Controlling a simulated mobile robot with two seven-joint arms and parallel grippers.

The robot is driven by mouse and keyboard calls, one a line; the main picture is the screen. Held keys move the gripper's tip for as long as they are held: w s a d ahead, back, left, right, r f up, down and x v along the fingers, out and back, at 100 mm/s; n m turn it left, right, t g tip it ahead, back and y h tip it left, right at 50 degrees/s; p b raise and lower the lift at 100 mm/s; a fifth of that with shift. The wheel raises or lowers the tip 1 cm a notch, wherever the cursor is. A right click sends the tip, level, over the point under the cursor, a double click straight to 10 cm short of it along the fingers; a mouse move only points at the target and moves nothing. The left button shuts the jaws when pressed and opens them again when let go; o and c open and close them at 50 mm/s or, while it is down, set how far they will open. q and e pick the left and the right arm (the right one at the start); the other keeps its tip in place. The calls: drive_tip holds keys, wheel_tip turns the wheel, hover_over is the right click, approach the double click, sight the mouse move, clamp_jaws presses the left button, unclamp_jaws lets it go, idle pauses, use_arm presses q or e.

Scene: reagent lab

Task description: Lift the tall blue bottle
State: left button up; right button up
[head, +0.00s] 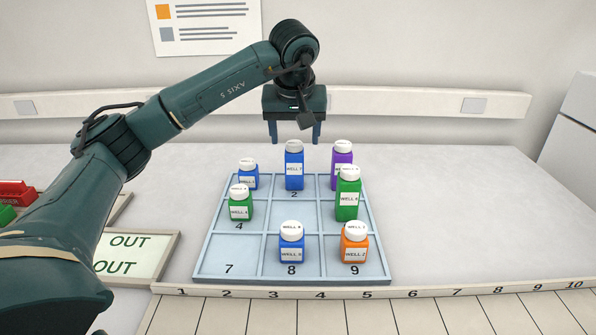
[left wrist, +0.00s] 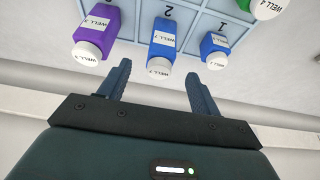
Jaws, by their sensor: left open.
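The tall blue bottle (head: 294,169) with a white cap stands upright in the back middle compartment, numbered 2, of the pale blue tray (head: 231,271). My left gripper (head: 295,139) is open and empty, fingers pointing down, just above and behind this bottle in the head view. In the left wrist view the tall blue bottle (left wrist: 162,42) shows ahead of the gap between the open fingers (left wrist: 158,82), apart from them. Shorter blue bottles stand in the back left compartment (head: 248,175) and in compartment 8 (head: 291,244). My right gripper is not in view.
A purple bottle (head: 342,160) stands at the back right of the tray, a tall green one (head: 348,197) in front of it. A short green bottle (head: 239,205) and an orange bottle (head: 354,245) are also there. An OUT board (head: 140,262) lies left. The counter right is clear.

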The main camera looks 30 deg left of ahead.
sight(295, 147)
use_arm(q)
drive_tip(key=x, duration=0.4)
drive_tip(key=shift+f, duration=0.15)
drive_tip(key=x, duration=0.5)
drive_tip(key=shift+w+a, duration=0.1)
drive_tip(key=shift+a, duration=0.1)
drive_tip(key=c, duration=1.1)
